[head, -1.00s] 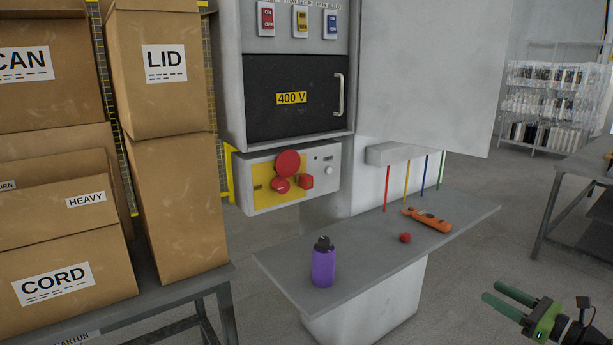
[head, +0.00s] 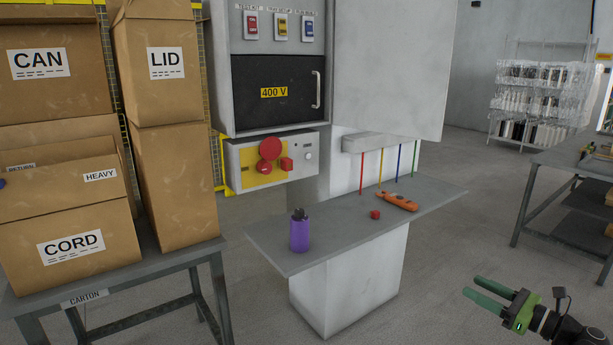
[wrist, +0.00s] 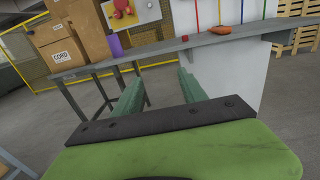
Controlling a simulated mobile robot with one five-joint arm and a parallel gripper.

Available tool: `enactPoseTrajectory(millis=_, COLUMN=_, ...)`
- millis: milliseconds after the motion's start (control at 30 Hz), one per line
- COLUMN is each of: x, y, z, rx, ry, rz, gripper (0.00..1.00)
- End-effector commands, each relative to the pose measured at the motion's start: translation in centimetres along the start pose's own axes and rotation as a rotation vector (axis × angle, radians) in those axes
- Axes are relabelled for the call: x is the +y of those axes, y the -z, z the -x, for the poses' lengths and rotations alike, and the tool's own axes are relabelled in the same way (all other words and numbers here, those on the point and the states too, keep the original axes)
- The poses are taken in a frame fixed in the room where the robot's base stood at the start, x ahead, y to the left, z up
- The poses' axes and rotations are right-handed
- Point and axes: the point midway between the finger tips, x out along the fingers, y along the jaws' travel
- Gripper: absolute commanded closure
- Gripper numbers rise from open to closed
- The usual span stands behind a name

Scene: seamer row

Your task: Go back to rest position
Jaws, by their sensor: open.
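My gripper (head: 490,297) has green fingers and shows at the lower right of the head view, over open floor and in front of the grey bench (head: 290,262). Its fingers are apart with nothing between them. In the wrist view my gripper (wrist: 160,92) also stands open and empty, with the bench edge (wrist: 165,50) beyond the fingertips. It touches nothing that I can see.
On the bench are a purple bottle (head: 299,233), a small red object (head: 375,214) and an orange tool (head: 397,201). A control box (head: 240,165) hangs below a 400 V cabinet. Cartons (head: 175,190) stand on a left table. Another table (head: 570,165) is at right.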

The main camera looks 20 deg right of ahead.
Motion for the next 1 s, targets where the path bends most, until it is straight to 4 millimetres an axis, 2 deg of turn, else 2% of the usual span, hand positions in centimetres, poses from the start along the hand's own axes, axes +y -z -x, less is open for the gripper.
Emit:
enactPoseTrajectory(millis=267, x=3.3, y=0.0, z=-7.5, rx=0.0, ry=-0.138, rz=0.0, gripper=0.51)
enactPoseTrajectory(millis=367, x=5.4, y=0.0, z=-11.1, rx=0.0, ry=-0.207, rz=0.0, gripper=0.51)
enactPoseTrajectory(millis=467, x=8.4, y=0.4, z=-15.3, rx=0.015, ry=-0.294, rz=0.001, gripper=0.51)
enactPoseTrajectory(millis=567, x=12.9, y=1.4, z=-20.4, rx=0.059, ry=-0.408, rz=0.008, gripper=0.51)
enactPoseTrajectory(millis=600, x=15.2, y=2.1, z=-22.7, rx=0.087, ry=-0.462, rz=0.014, gripper=0.51)
enactPoseTrajectory(millis=667, x=19.3, y=3.4, z=-25.9, rx=0.14, ry=-0.55, rz=0.042, gripper=0.51)
enactPoseTrajectory(millis=700, x=22.1, y=4.4, z=-27.9, rx=0.177, ry=-0.609, rz=0.073, gripper=0.51)
enactPoseTrajectory(millis=767, x=26.5, y=6.2, z=-30.4, rx=0.234, ry=-0.702, rz=0.139, gripper=0.51)
enactPoseTrajectory(millis=800, x=29.5, y=7.5, z=-31.7, rx=0.273, ry=-0.766, rz=0.197, gripper=0.51)
enactPoseTrajectory(millis=900, x=36.8, y=10.9, z=-34.0, rx=0.359, ry=-0.934, rz=0.385, gripper=0.51)
enactPoseTrajectory(millis=1000, x=42.3, y=14.1, z=-34.7, rx=0.42, ry=-1.089, rz=0.599, gripper=0.51)
